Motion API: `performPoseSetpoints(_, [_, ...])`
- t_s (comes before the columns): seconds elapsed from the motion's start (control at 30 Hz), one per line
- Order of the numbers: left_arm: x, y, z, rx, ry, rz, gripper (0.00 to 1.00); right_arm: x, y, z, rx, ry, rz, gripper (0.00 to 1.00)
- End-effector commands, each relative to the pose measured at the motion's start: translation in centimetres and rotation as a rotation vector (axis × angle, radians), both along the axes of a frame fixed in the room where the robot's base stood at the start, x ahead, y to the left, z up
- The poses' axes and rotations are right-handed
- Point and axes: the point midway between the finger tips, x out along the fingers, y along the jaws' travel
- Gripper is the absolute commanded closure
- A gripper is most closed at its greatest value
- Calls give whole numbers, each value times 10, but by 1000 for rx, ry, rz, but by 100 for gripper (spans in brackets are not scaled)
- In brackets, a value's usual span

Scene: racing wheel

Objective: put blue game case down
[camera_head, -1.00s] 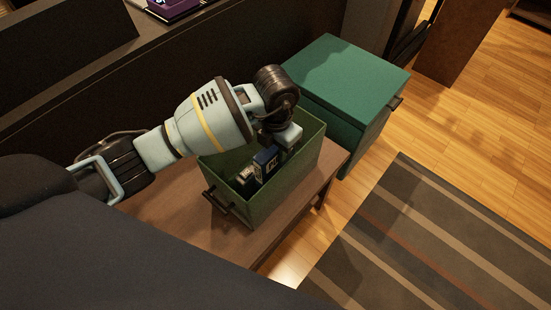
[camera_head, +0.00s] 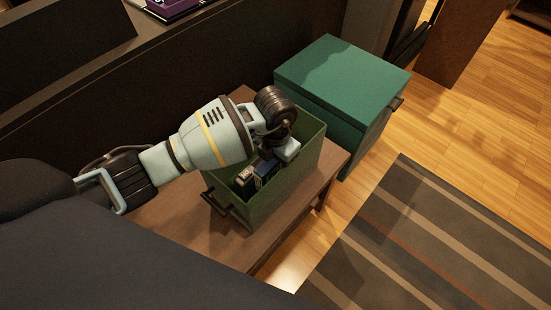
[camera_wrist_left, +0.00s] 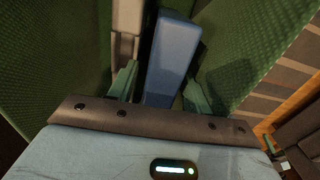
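The blue game case (camera_wrist_left: 172,60) stands on edge inside the green open box, between the two fingers of my left gripper (camera_wrist_left: 160,85). In the left wrist view a narrow gap shows between the case and each finger, so the gripper looks open around it. In the head view my left gripper (camera_head: 287,150) reaches down into the box, and the blue case (camera_head: 266,168) shows partly below it. The case's lower end is hidden. My right gripper is not in view.
The green box (camera_head: 262,208) stands on a brown wooden table (camera_head: 195,218). A grey-white case (camera_wrist_left: 127,30) is beside the blue one. A teal lidded box (camera_head: 342,75) is just behind. A striped rug (camera_head: 440,240) and open floor lie to the right.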

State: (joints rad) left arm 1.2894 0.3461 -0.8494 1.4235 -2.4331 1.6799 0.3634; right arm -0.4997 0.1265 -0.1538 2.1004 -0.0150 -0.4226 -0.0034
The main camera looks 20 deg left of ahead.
Motion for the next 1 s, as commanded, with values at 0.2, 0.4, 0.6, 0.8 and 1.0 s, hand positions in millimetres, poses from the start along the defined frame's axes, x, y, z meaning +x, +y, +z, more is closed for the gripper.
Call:
performPoseSetpoints(0.2, [0,0,0,0,0,0,50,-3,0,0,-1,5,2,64])
performPoseSetpoints(0.4, [1,0,9,-1,-3,-1,50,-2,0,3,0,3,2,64])
performPoseSetpoints(0.6, [1,0,44,0,-5,-1,50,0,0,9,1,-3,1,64])
performPoseSetpoints(0.8, [1,0,84,1,-4,-2,50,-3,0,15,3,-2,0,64])
performPoseSetpoints(1.0, [0,0,112,0,-2,-1,50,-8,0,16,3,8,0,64])
